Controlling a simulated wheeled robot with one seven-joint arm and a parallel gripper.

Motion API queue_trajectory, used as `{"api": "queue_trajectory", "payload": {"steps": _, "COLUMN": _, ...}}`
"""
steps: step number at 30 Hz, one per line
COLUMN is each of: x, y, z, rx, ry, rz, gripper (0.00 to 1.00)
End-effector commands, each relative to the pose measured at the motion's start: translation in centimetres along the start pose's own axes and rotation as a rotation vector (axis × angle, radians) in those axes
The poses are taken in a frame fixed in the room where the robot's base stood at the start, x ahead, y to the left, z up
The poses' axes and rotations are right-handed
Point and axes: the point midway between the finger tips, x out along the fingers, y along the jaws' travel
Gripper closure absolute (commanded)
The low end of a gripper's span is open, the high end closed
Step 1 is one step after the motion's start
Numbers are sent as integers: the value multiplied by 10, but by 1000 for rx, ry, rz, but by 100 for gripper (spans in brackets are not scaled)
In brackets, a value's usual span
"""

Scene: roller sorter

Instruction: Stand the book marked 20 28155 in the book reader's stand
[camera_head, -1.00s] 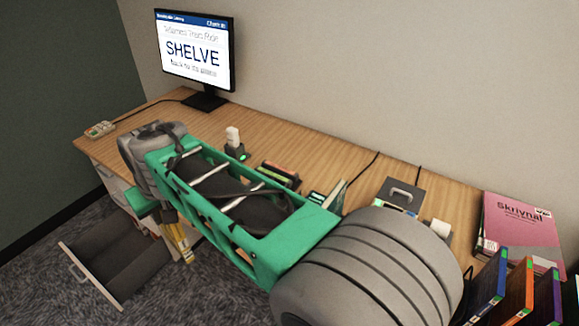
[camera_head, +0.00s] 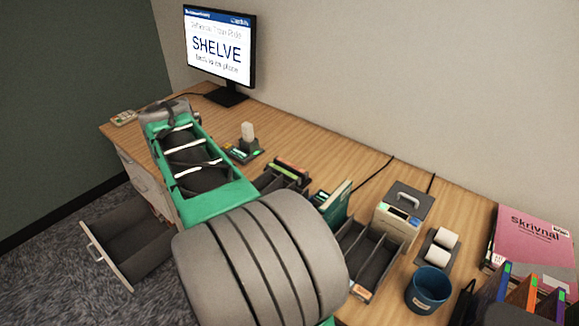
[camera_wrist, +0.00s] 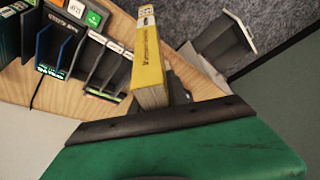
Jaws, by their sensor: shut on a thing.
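A yellow book (camera_wrist: 148,65) is held upright in my gripper (camera_wrist: 165,92) in the wrist view. Its spine bears small dark print and a pale label at the far end; I cannot read the number. My gripper is shut on it. In the head view my arm hides both the gripper and the book. A small dark device (camera_head: 243,152) with an upright white piece and green lights stands on the desk behind my arm. It may be the book reader; I cannot tell for sure.
A monitor (camera_head: 219,52) reads SHELVE. A drawer (camera_head: 135,250) hangs open at left. The back strip is mostly clear.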

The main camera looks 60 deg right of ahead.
Motion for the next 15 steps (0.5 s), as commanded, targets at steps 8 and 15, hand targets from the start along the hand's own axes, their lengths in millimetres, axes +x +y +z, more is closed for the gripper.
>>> {"api": "queue_trajectory", "payload": {"steps": 8, "x": 12, "y": 188, "z": -16, "rx": 545, "ry": 3, "rz": 222, "gripper": 100}}
{"api": "queue_trajectory", "payload": {"steps": 15, "x": 6, "y": 282, "z": 5, "rx": 822, "ry": 9, "rz": 334, "gripper": 100}}
